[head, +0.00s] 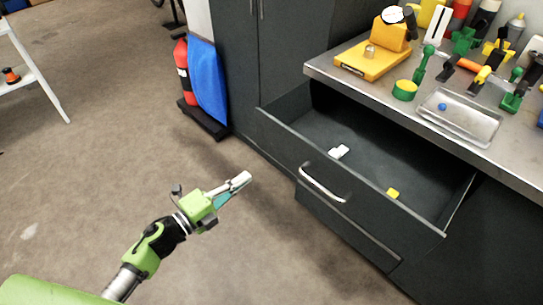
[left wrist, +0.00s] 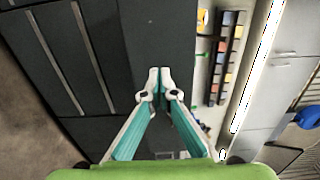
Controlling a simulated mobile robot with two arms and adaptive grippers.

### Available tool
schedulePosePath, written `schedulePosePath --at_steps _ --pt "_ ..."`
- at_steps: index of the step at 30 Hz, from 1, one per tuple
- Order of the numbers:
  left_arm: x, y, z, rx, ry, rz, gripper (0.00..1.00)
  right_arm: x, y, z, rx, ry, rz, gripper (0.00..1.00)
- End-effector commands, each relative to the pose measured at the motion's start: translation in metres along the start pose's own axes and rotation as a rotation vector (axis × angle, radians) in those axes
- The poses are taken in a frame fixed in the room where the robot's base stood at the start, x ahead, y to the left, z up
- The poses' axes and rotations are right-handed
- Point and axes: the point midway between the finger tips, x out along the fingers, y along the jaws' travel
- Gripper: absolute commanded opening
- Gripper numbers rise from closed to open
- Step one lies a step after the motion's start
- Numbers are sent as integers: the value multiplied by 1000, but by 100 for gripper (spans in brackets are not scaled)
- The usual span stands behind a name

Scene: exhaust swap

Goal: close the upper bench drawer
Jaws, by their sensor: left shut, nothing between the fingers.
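The upper bench drawer (head: 390,215) is pulled open below the metal bench top, with a silver bar handle (head: 322,184) on its dark front. Inside it lie a small white item (head: 339,152) and a small yellow item (head: 393,193). My left gripper (head: 246,177) is shut and empty, in front of the drawer and to the left of the handle, apart from it. Its closed fingertips also show in the left wrist view (left wrist: 159,72). My right gripper is in neither view.
A lower drawer (head: 345,230) sits beneath and looks shut. The bench top (head: 325,70) holds a yellow stand (head: 373,58), a metal tray (head: 460,117) and several tools. The floor at left is mostly clear.

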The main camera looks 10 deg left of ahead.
Motion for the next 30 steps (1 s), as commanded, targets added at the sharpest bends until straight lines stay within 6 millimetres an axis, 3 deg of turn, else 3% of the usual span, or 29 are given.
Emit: schedulePosePath --at_steps 18,24,30 --pt "116 1 2 -6 -4 0 0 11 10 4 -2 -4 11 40" --pt "132 2 2 -6 -5 2 0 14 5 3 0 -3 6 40" --pt "134 1 2 -7 -5 3 0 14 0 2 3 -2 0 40"
